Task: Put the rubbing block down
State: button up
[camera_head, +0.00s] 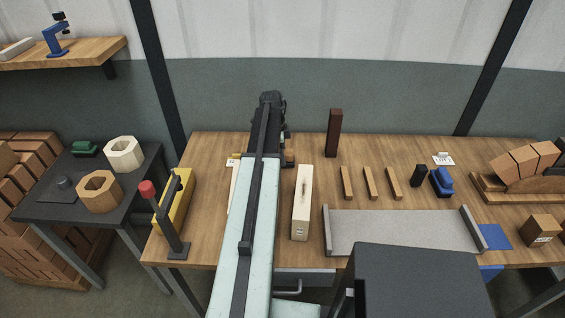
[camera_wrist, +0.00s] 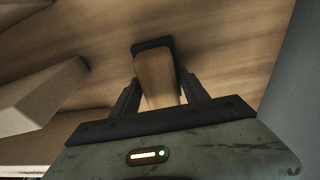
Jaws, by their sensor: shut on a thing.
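The rubbing block (camera_wrist: 156,70) is a light wooden piece with a dark pad at its far end. My gripper (camera_wrist: 159,82) is shut on it, with one dark finger on each side of the wood. The dark pad is close to the wooden bench top; I cannot tell whether it touches. In the head view a small brown piece (camera_head: 289,157) shows just right of my arm, probably the same block.
On the bench (camera_head: 215,150), a pale upright-grained block (camera_head: 302,205) lies right of my arm. A dark red post (camera_head: 334,133), wooden strips (camera_head: 369,183) and a grey tray (camera_head: 400,231) are farther right. A yellow tool (camera_head: 176,205) stands left.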

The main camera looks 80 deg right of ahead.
jog(key=shift+f, duration=0.35)
jog(key=o, duration=1.3)
notch_tip(320, 180, up, 12)
jog(key=w+p, duration=0.1)
jog(key=p, duration=1.1)
jog(key=shift+w+a+r, duration=0.15)
jog(key=shift+w, duration=0.25)
